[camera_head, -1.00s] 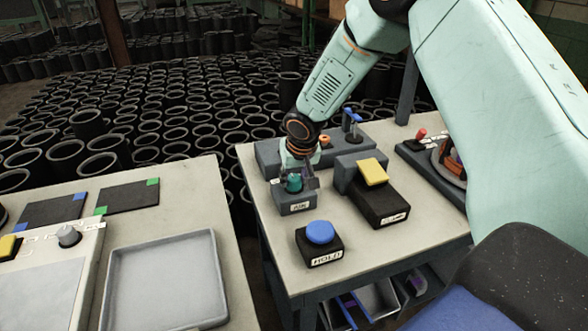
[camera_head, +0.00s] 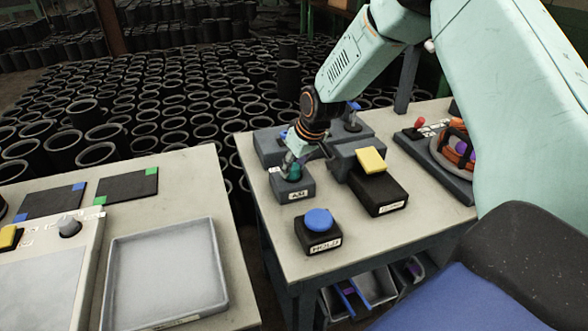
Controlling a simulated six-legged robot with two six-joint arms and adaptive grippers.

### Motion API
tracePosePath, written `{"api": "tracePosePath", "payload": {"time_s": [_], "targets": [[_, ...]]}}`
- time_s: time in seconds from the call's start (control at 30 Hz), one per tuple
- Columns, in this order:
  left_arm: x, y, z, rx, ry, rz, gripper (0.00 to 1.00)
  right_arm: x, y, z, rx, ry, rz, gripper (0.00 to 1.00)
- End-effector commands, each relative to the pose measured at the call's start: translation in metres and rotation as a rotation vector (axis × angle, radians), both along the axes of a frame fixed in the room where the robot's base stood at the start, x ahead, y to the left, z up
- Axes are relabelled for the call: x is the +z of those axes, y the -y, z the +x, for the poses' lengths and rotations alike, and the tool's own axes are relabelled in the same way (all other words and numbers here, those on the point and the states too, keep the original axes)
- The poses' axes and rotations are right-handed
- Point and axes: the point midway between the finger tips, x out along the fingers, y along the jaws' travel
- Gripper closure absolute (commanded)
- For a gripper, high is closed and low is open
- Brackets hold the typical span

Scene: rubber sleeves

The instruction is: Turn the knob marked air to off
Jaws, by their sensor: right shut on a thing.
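The air knob (camera_head: 294,173) is a small teal knob on top of a grey box (camera_head: 295,190) with a white label on its front. It stands at the near left part of the right-hand table. My right gripper (camera_head: 296,166) comes down on it from above and is shut on the knob, its wrist tilted. The fingers hide part of the knob, so its pointer setting cannot be read. The label's letters are small and hard to read. My left gripper is not in view.
A blue button (camera_head: 319,220) on a black box stands in front of the knob box. A second table at left holds a grey tray (camera_head: 165,270) and a grey knob (camera_head: 69,227). Many black sleeves fill the floor behind.

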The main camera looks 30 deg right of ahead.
Motion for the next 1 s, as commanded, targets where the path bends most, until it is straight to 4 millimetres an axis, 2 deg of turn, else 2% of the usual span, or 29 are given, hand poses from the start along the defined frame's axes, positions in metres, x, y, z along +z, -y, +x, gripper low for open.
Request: {"api": "tracePosePath", "payload": {"time_s": [0.2,0.73,0.77,1.0], "targets": [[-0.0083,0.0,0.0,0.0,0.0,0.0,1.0,-0.0039,-0.0007,-0.0024,0.033,-0.008,0.001,0.94],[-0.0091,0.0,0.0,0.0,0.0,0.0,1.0,-0.003,-0.0009,-0.003,0.045,-0.01,0.0,0.94],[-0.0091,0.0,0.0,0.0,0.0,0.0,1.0,-0.003,-0.0009,-0.003,0.045,-0.01,0.0,0.6],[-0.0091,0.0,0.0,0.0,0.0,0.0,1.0,-0.0016,-0.0004,-0.0016,0.043,-0.006,-0.001,0.4]]}}
